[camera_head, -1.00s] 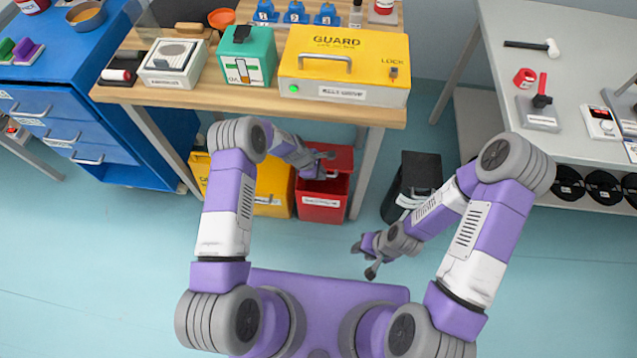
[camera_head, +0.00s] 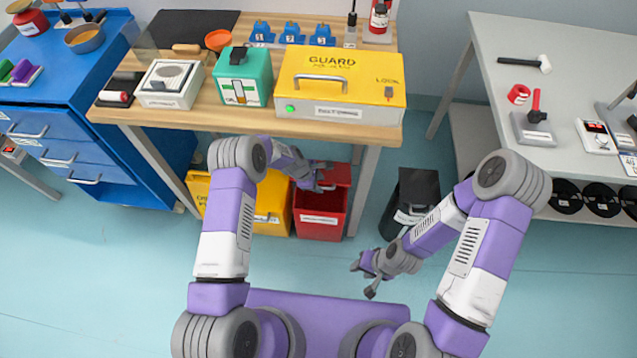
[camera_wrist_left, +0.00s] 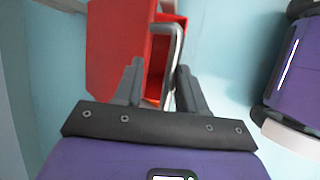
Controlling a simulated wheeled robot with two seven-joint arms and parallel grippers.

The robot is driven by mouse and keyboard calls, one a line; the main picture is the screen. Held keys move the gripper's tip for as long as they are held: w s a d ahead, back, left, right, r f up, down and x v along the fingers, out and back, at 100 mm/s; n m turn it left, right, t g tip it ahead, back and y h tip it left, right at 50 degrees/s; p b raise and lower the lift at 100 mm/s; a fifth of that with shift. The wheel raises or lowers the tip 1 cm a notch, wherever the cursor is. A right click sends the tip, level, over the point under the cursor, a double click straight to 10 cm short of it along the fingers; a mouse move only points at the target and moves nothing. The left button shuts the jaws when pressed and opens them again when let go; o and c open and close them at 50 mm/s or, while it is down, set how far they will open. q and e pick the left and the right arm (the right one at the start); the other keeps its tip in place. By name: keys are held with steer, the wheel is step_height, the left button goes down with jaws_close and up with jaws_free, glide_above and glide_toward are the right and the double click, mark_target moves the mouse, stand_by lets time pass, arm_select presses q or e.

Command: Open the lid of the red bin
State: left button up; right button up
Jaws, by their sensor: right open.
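The red bin (camera_head: 319,222) stands on the floor under the wooden bench in the head view. Its lid (camera_head: 339,174) is raised and tilted back, and the dark inside shows in front of it. My left gripper (camera_head: 322,178) is at the lid, partly covering it. In the left wrist view, a metal handle (camera_wrist_left: 178,45) runs between the two fingers of my left gripper (camera_wrist_left: 160,68), nearer the right finger; the gap is wider than the handle. Red panels of the bin (camera_wrist_left: 115,50) show beyond. My right gripper (camera_head: 364,278) is open and empty over the floor.
A yellow bin (camera_head: 272,208) stands directly left of the red bin. A black bin (camera_head: 411,200) stands to the right, beyond a bench leg (camera_head: 363,190). The bench top (camera_head: 200,118) overhangs the bins. Floor is clear in front.

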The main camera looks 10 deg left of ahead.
arm_select(q)
steer(key=shift+r, duration=0.1)
steer(key=p+v, duration=0.1)
steer(key=v, duration=0.2)
steer(key=a+p+v, duration=0.1)
steer(key=v, duration=0.1)
steer(key=shift+s+r, duration=0.15)
steer(key=shift+s, duration=0.05)
steer(key=s+a+p, duration=0.1)
steer(key=s+a, duration=0.4)
steer(key=a, duration=0.4)
steer(key=shift+a+f, duration=0.25)
steer(key=shift+a, duration=0.15)
